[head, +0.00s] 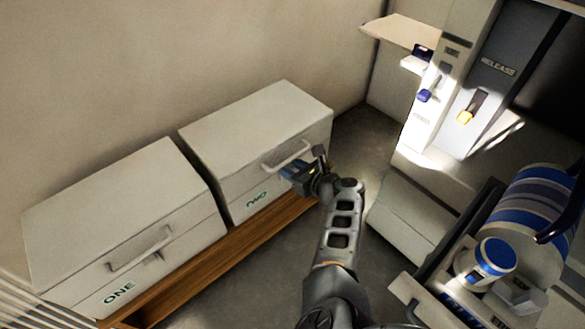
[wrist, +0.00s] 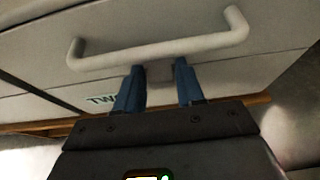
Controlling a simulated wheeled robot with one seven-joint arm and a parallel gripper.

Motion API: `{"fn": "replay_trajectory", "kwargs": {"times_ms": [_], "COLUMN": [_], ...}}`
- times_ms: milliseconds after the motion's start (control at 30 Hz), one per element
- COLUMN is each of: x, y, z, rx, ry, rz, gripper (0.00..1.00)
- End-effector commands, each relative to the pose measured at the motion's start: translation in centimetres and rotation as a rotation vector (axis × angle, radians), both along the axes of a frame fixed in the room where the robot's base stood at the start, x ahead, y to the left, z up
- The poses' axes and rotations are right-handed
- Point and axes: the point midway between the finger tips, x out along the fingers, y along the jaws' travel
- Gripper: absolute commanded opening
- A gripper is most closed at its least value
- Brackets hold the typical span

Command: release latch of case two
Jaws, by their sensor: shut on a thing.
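Case two (head: 257,122) is a pale box with the word TWO on its front, standing on a wooden bench. Its bar handle (head: 287,156) also spans the wrist view (wrist: 160,52). My gripper (head: 289,171) is at the front of case two, just below the handle. In the wrist view my gripper's blue fingers (wrist: 159,67) point at the case front, one on each side of a small grey latch (wrist: 160,75). The gripper is shut on this latch, which is mostly hidden between the fingers. In the head view the gripper hides the latch.
Case one (head: 118,217), similar, stands left of case two on the same wooden bench (head: 230,258). A white cabinet with a RELEASE label (head: 497,68) stands at the right. A striped blue cylinder (head: 535,207) and a blue-lidded container (head: 493,258) are at the lower right.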

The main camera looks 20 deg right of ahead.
Motion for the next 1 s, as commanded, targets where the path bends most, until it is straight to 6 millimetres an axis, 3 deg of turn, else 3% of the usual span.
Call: {"fn": "replay_trajectory", "kwargs": {"times_ms": [367, 1000], "x": [-1.1, -3.7], "y": [-0.4, -1.3], "z": [-1.2, -4.5], "rx": [0.048, 0.226], "ry": [-0.14, -0.689], "rz": [0.0, -0.003], "gripper": [0.07, 0.07]}}
